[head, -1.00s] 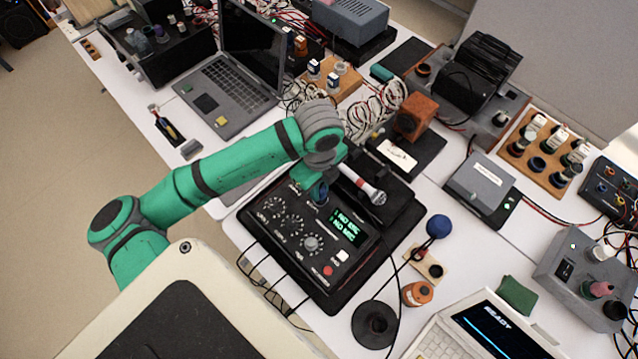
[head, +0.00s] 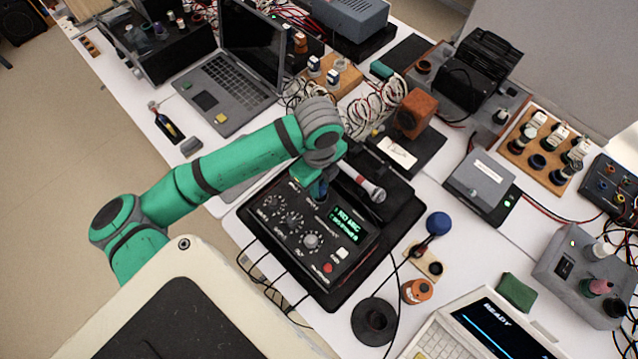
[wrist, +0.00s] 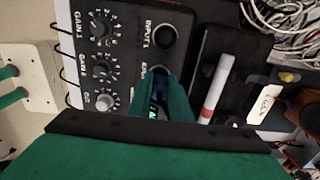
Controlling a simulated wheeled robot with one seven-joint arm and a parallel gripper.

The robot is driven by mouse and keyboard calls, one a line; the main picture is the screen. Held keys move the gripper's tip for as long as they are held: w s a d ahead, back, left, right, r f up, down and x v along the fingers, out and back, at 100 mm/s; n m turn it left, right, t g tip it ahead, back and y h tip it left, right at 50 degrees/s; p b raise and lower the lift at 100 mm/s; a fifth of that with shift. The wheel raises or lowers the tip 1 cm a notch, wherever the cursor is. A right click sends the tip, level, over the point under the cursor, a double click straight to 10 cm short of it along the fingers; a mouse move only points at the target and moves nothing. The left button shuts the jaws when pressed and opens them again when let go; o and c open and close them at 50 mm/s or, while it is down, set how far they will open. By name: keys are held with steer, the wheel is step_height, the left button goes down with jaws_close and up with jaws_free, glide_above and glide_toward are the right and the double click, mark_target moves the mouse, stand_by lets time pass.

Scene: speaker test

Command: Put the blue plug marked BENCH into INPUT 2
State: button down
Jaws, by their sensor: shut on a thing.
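My gripper (head: 320,180) is shut on the blue plug (wrist: 160,76) at the upper part of the black mixer panel (head: 300,256). In the wrist view my green fingers (wrist: 163,92) cover most of the plug. The plug sits at the second socket position, beside a partly hidden label. That socket is hidden under the fingers and plug, so I cannot see how deep the plug is. The socket marked INPUT 1 (wrist: 163,37) is open and empty. The plug's BENCH marking cannot be read. The green display (head: 346,221) shows two lines; the first appears to start with "1 NO".
A microphone (head: 368,188) lies close beside my gripper on a black stand. An orange box (head: 417,112) and white coiled cables (head: 372,112) are behind. A blue ball-topped item (head: 438,225) stands right of the mixer. Knobs (head: 310,241) stick up from the panel.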

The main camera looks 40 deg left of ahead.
steer(key=shift+f, duration=0.3)
stand_by(0.5)
steer(key=c, duration=1.5)
jaws_free()
steer(key=shift+c, duration=0.2)
steer(key=shift+r, duration=0.1)
step_height(320, 180, up, 11)
steer(key=shift+f, duration=0.15)
steer(key=shift+s, duration=0.1)
